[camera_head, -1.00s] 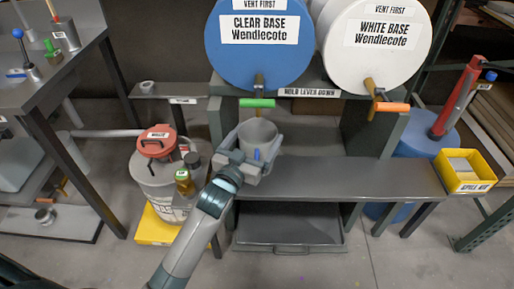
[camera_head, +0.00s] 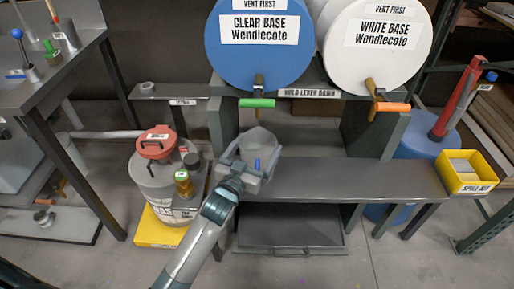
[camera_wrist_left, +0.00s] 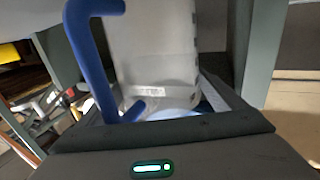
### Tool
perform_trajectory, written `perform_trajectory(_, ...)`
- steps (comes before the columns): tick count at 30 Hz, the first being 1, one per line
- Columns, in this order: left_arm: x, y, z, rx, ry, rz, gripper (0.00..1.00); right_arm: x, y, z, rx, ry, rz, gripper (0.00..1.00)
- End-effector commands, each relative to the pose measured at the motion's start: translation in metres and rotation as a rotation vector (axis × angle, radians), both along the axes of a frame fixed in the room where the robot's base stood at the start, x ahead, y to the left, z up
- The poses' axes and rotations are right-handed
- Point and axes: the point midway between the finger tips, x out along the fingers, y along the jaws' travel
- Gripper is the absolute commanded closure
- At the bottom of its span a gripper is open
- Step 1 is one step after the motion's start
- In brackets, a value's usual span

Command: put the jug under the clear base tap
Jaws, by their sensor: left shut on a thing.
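The jug (camera_head: 260,142) is a grey, see-through vessel with a blue handle; its body (camera_wrist_left: 155,50) and handle (camera_wrist_left: 88,60) show large in the left wrist view. My left gripper (camera_head: 250,160) is shut on the jug, one finger on each side of it. The jug is upright, below the clear base tap (camera_head: 258,102), which has a green lever and hangs from the blue CLEAR BASE drum (camera_head: 258,45). A gap shows between jug rim and tap. Whether the jug touches the shelf (camera_head: 340,180) is hard to tell. My right gripper is not in view.
The white drum (camera_head: 375,45) with an orange-levered tap (camera_head: 390,107) is to the right. A lidded waste can (camera_head: 160,185) stands left of my arm. A yellow spill kit box (camera_head: 470,175) is at the right. The shelf right of the jug is clear.

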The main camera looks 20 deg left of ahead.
Motion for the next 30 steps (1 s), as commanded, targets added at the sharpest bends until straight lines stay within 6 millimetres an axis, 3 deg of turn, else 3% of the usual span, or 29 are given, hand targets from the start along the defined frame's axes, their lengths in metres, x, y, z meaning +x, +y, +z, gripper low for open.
perform_trajectory(9,0.0,0.0,-0.002,-0.001,-0.001,0.0,0.47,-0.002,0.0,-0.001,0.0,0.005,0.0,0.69)
perform_trajectory(10,0.0,0.0,-0.002,-0.001,-0.001,0.0,0.06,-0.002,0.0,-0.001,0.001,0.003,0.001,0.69)
perform_trajectory(11,0.0,0.0,-0.002,0.0,-0.001,0.0,0.0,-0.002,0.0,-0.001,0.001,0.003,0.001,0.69)
perform_trajectory(22,0.0,0.0,0.002,0.0,-0.001,0.0,0.0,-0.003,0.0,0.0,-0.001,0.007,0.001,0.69)
perform_trajectory(30,-0.026,0.003,0.001,0.0,0.0,0.0,0.0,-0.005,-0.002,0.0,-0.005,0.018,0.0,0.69)
